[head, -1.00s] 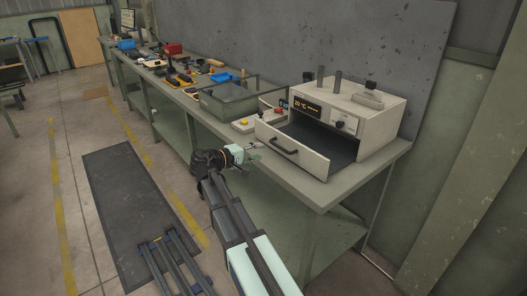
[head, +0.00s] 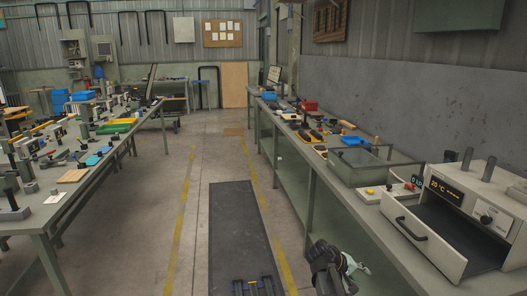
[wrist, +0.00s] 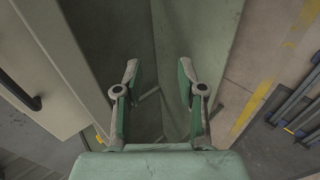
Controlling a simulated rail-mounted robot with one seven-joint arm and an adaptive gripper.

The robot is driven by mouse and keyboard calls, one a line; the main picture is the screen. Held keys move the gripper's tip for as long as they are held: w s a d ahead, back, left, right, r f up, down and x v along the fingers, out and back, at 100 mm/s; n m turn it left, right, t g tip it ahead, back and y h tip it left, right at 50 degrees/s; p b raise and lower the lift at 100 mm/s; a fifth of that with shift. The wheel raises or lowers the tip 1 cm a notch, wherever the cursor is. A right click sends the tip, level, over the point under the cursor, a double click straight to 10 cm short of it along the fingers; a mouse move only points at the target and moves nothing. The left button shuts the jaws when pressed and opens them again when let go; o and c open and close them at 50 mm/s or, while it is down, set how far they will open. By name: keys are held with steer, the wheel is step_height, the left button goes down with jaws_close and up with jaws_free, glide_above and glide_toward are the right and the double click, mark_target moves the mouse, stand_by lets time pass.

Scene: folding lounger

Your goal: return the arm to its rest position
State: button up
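My gripper (head: 354,267) is low in the head view, just left of the right workbench's front edge and left of the oven's pulled-out drawer. In the wrist view my gripper (wrist: 158,88) has its two green-padded fingers spread apart with nothing between them. Beyond the fingers are the bench side and the floor. My arm's upper links are mostly out of the head view.
The oven (head: 487,197) has its drawer front (head: 423,243) sticking out over the bench edge. A glass-walled tank (head: 372,166) and small tools stand further along. A dark floor mat (head: 238,227) lies in the clear aisle. Another workbench (head: 42,215) stands left.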

steer(key=s+a+f+g+y+p, duration=0.1)
steer(key=s+a+f+g+y, duration=0.3)
steer(key=s+f, duration=0.7)
steer(key=s+a+f+y, duration=0.2)
steer(key=s+a+f, duration=0.5)
steer(key=f, duration=0.6)
steer(key=s+a+f+g+y, duration=0.1)
steer(key=s+a+f, duration=0.1)
steer(key=s, duration=0.8)
steer(key=s+a+f+m+g+y+p, duration=0.1)
steer(key=s+a+f+g, duration=0.1)
steer(key=s+f, duration=0.3)
steer(key=s+a+f+g+y+p, duration=0.1)
steer(key=s+a+f+g, duration=0.1)
steer(key=s, duration=1.2)
steer(key=shift+s+a+f+m+y, duration=0.3)
steer(key=shift+s+f+m+y, duration=0.1)
steer(key=shift+f, duration=0.25)
steer(key=shift+w, duration=0.1)
